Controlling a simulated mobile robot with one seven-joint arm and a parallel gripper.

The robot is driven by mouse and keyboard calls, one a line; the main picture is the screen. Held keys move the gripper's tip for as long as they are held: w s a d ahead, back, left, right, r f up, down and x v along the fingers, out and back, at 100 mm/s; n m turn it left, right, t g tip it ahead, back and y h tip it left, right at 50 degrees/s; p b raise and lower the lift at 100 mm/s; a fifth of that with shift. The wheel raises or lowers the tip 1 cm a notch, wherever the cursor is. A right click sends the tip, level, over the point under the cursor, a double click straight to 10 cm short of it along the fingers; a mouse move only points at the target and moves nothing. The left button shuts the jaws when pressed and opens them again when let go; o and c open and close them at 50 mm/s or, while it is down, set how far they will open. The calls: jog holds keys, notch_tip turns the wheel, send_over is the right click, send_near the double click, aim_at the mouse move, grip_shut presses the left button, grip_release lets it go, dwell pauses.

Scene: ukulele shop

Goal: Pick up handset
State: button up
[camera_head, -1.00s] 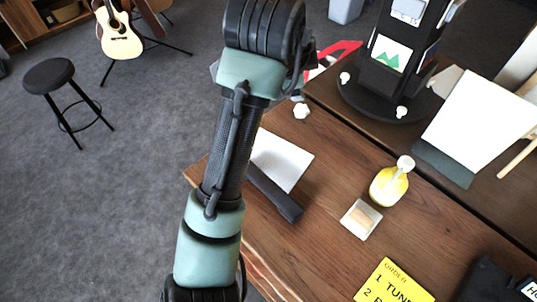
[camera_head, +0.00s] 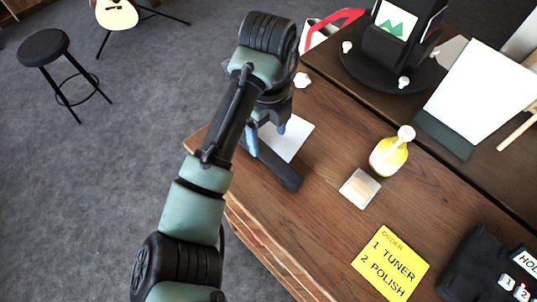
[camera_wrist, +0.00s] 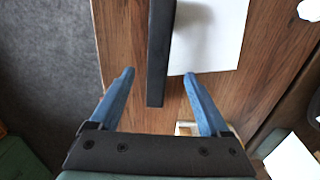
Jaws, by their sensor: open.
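A long black bar, which looks like the handset (camera_head: 283,174), lies on the wooden table near its left edge, against a white sheet. My gripper (camera_head: 268,136), with blue fingers, is over the bar's far part. In the wrist view, my gripper (camera_wrist: 159,76) is open, one fingertip on each side of the handset (camera_wrist: 159,45). The fingers appear apart from it; their height above it is hard to tell. In the head view my arm and gripper hide the bar's far end.
The white sheet (camera_head: 292,140) lies right of the bar. A small pale dish (camera_head: 360,189), a yellow bottle (camera_head: 388,158) and a yellow order card (camera_head: 391,264) are farther right. A black phone base (camera_head: 482,268) is at bottom right. A black display stand (camera_head: 375,75) stands behind.

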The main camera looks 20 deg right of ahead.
aim_at(268, 154)
jog(key=f+p, duration=0.1)
jog(key=f, duration=0.2)
jog(key=f+p, duration=0.1)
jog(key=shift+s+a+f+p, duration=0.1)
jog(key=shift+s+f+p, duration=0.15)
jog(key=shift+f+p, duration=0.1)
jog(key=shift+f, duration=0.5)
jog(key=shift+c, duration=0.2)
grip_shut()
